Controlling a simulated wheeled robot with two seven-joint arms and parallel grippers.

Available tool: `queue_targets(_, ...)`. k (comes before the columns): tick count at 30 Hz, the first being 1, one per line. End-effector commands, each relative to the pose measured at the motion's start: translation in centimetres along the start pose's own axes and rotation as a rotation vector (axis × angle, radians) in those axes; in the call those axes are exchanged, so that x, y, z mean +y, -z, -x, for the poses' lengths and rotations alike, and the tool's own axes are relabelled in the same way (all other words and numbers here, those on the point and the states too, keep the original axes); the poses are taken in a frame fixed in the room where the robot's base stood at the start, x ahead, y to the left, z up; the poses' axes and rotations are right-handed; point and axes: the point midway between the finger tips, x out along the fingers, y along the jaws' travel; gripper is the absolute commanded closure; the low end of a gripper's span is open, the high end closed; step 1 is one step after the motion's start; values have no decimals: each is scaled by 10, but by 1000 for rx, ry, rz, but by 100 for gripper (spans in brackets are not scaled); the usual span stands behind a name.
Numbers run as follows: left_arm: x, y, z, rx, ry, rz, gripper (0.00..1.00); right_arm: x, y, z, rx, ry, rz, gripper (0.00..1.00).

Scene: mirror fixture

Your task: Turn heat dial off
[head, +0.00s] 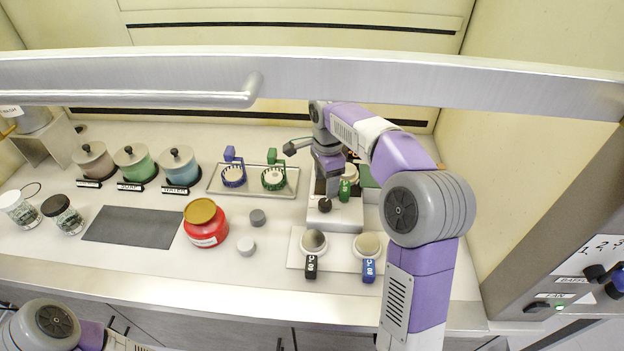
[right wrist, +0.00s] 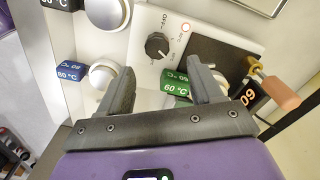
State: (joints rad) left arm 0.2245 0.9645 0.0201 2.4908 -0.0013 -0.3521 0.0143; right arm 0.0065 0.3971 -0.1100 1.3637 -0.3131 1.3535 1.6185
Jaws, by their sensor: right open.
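The heat dial (right wrist: 157,45) is a black round knob on a white plate with OFF lettering and a small red ring mark beside it. In the head view the dial (head: 325,205) sits on the front of a white device (head: 338,217). Its exact setting is too small to tell. My right gripper (right wrist: 163,84) is open, its two fingers apart and apart from the dial, which shows beyond the fingertips. A green 60 °C tag (right wrist: 174,83) shows between the fingers. In the head view my right gripper is over the device, partly hidden by its own arm. My left gripper is out of view.
Two round-topped vessels with black (head: 311,267) and blue (head: 368,271) tags stand on a white plate in front of the device. A tray (head: 250,188) with blue- and green-handled items lies left. A red jar (head: 206,224) and grey mat (head: 133,227) are further left.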

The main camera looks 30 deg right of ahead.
Motion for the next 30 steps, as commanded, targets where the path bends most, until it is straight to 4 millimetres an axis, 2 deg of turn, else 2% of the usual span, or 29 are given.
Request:
queue_targets(13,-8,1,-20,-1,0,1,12,1,0,-65,-1,-4,0,35)
queue_targets(18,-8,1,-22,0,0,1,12,0,0,-74,0,-2,0,35)
queue_targets(26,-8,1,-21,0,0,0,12,0,0,-75,0,-1,1,35)
queue_targets(30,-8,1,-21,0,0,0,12,0,0,-74,0,-1,1,56)
